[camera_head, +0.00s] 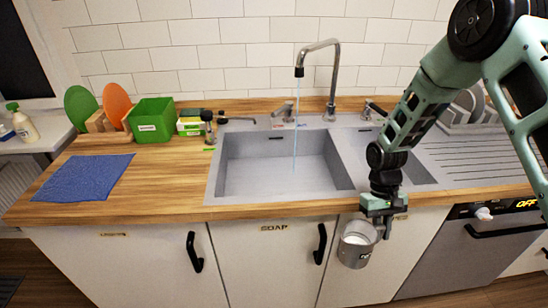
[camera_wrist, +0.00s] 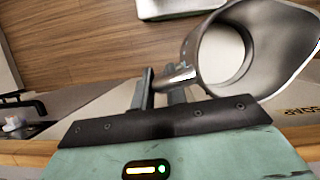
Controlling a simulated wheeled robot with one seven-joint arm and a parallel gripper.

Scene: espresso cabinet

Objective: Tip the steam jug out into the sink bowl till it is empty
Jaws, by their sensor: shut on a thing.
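The steam jug (camera_head: 355,248) is a small steel jug. It hangs about upright in front of the cabinet doors, below the worktop's front edge and right of the sink bowl. Something pale shows inside its mouth. My gripper (camera_head: 378,220) is shut on the jug's handle side. In the wrist view, the jug (camera_wrist: 285,45) is at the upper right, with my gripper's fingers (camera_wrist: 165,88) at its handle. A round pale area shows inside; I cannot tell how much liquid it is. The grey sink bowl (camera_head: 245,180) is up and left of the jug.
A thin stream of water (camera_head: 295,125) falls from the tall tap (camera_head: 333,75) into the bowl. A smaller basin (camera_head: 415,175) lies partly behind my arm. A blue cloth (camera_head: 83,177), a green box (camera_head: 152,120) and plates stand left. The worktop edge lies between jug and bowl.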

